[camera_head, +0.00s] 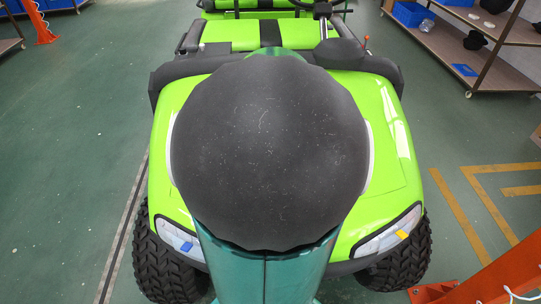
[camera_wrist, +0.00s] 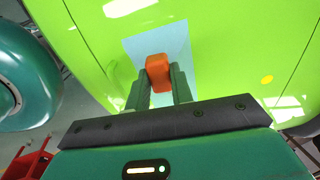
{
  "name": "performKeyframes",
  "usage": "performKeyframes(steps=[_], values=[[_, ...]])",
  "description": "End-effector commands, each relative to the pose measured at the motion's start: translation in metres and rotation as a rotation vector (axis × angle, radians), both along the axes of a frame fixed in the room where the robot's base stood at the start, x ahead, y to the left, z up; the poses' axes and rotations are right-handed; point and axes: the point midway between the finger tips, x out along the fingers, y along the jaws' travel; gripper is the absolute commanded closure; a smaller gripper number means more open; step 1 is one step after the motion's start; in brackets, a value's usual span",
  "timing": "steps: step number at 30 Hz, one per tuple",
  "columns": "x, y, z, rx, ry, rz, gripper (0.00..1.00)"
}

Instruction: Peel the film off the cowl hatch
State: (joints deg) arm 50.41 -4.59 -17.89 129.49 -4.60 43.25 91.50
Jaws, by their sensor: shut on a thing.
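The film (camera_wrist: 172,38) is a pale blue rectangle on the bright green cowl (camera_wrist: 235,40), seen in the wrist view. Its lower part is hidden behind my gripper. An orange tab (camera_wrist: 158,66) sits at the film, between my fingertips. My gripper (camera_wrist: 159,82) is shut on the orange tab, with one dark green finger on each side. The film looks flat against the cowl; I cannot tell whether an edge is lifted. In the head view the front of the green cart (camera_head: 405,165) shows, but my own dark arm link hides the film, the tab and my gripper.
A yellow dot (camera_wrist: 267,79) is on the cowl to the right. Shelves with blue bins (camera_head: 412,13) stand at the back right. The floor left of the cart is clear.

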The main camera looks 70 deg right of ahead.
Motion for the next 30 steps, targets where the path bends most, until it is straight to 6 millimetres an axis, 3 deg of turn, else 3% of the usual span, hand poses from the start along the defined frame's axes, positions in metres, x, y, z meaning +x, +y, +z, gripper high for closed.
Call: performKeyframes(steps=[18, 30], values=[[-0.034, -0.013, 0.017, -0.001, 0.000, -0.001, 1.00], [-0.039, -0.015, 0.019, -0.001, 0.001, 0.000, 1.00]])
